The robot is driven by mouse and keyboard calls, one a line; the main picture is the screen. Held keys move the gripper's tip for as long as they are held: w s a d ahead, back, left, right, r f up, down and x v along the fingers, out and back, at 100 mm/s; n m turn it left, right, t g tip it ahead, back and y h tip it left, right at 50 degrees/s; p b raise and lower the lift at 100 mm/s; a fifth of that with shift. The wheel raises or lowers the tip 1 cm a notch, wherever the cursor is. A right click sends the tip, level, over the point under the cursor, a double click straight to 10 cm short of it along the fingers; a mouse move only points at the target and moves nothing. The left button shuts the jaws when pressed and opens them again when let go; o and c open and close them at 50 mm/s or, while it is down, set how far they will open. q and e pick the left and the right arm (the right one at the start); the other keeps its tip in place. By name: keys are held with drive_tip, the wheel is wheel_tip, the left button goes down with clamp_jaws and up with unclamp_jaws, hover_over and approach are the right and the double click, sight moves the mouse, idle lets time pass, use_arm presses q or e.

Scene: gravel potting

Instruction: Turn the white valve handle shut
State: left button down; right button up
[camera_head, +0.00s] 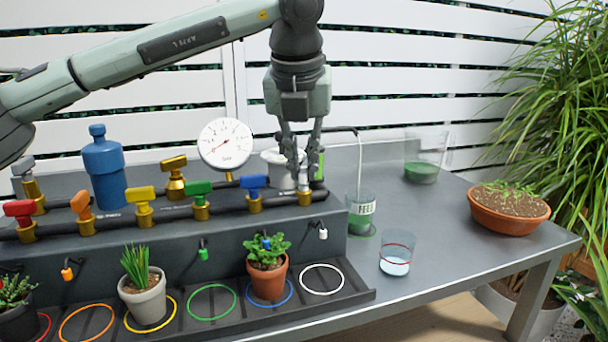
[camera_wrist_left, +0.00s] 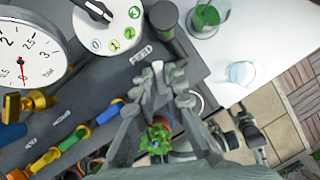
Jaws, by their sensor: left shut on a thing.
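My left gripper (camera_head: 303,178) comes down from above at the right end of the black pipe. It is shut on the white valve handle (camera_head: 303,184), which sits on a brass valve body (camera_head: 305,198). The fingers cover most of the handle, so I cannot tell which way it points. In the left wrist view the gripper (camera_wrist_left: 168,88) shows close up, with a pale bit of the handle (camera_wrist_left: 158,68) by the fingertips. My right gripper is not in view.
Blue (camera_head: 255,182), green (camera_head: 198,188) and yellow (camera_head: 139,194) valves line the pipe to the left. A gauge (camera_head: 225,143) and a white dial unit (camera_head: 277,170) stand behind.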

use_arm(q)
drive_tip(key=shift+a+m+h, duration=0.1)
drive_tip(key=shift+m+h, duration=0.3)
drive_tip(key=shift+m, duration=0.6)
drive_tip(key=shift+m+h+b, duration=0.35)
drive_tip(key=shift+m+h, duration=0.05)
drive_tip(key=shift+m, duration=0.9)
drive_tip(key=shift+w+a+r+m+g+h, duration=0.1)
drive_tip(key=shift+m+g+h, duration=0.3)
drive_tip(key=shift+m, duration=0.5)
drive_tip(key=m+p, duration=0.1)
drive_tip(key=m, duration=0.1)
drive_tip(key=m+g+h+p, duration=0.1)
drive_tip(key=m+p, duration=0.1)
drive_tip(key=m, duration=0.1)
drive_tip(key=shift+w+r+g, duration=0.1)
drive_tip(key=shift+g, duration=0.2)
drive_tip(key=shift+m+g+h+p, duration=0.3)
drive_tip(key=shift+m+p, duration=0.2)
drive_tip(key=shift+m, duration=0.5)
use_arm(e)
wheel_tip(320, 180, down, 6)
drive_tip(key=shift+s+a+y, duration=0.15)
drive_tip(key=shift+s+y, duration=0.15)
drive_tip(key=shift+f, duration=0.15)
use_arm(q)
drive_tip(key=c, duration=1.6)
unclamp_jaws()
